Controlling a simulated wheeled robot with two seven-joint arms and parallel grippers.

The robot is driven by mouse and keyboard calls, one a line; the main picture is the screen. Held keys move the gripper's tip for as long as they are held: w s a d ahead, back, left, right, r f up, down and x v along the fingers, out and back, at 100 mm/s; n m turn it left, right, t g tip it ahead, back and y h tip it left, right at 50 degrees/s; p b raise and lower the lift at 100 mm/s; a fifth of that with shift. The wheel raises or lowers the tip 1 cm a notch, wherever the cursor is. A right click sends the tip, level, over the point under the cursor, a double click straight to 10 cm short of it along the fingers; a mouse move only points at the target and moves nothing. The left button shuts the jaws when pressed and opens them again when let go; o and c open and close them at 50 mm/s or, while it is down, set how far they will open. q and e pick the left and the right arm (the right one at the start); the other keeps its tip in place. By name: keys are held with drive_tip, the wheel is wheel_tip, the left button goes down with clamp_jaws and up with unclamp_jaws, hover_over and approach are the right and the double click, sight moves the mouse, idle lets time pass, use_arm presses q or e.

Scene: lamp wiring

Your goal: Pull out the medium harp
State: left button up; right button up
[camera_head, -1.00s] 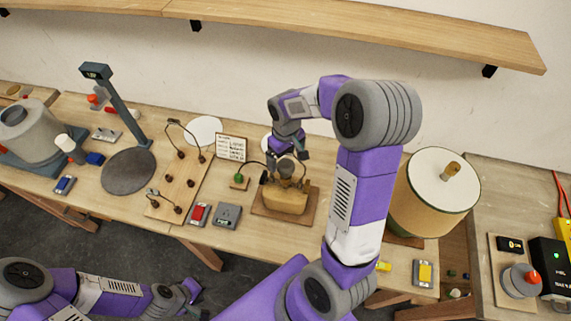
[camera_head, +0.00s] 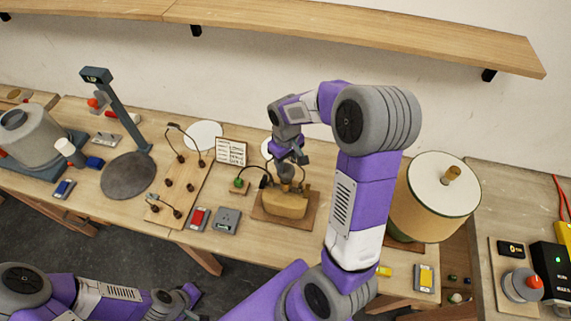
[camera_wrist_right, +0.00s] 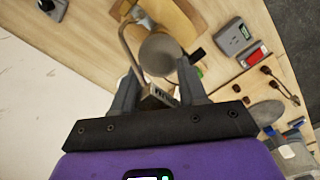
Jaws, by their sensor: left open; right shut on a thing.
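My right gripper (camera_head: 290,160) is over the lamp base (camera_head: 285,204) on the bench. In the right wrist view the gripper (camera_wrist_right: 165,95) is shut on the harp (camera_wrist_right: 123,42), a thin bent wire with a small lettered tag (camera_wrist_right: 158,97) between the fingers. The wire runs beside the grey lamp socket (camera_wrist_right: 160,53); whether its ends are still seated I cannot tell. More wire harps stand on a wooden rack (camera_head: 176,196) to the left. My left gripper (camera_head: 190,294) is open and empty at the lower left, away from the bench.
A lettered card (camera_head: 231,151) stands behind the lamp. A large lampshade (camera_head: 433,200) is to its right, close to my right arm. A shelf (camera_head: 330,30) runs along the wall.

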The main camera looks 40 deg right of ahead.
drive_tip(key=shift+c, duration=1.3)
drive_tip(key=shift+w+r+p, duration=0.1)
drive_tip(key=shift+r+p, duration=0.5)
drive_tip(key=shift+r, duration=0.25)
drive_tip(key=shift+r+p, duration=2.15)
drive_tip(key=shift+r, duration=0.6)
clamp_jaws()
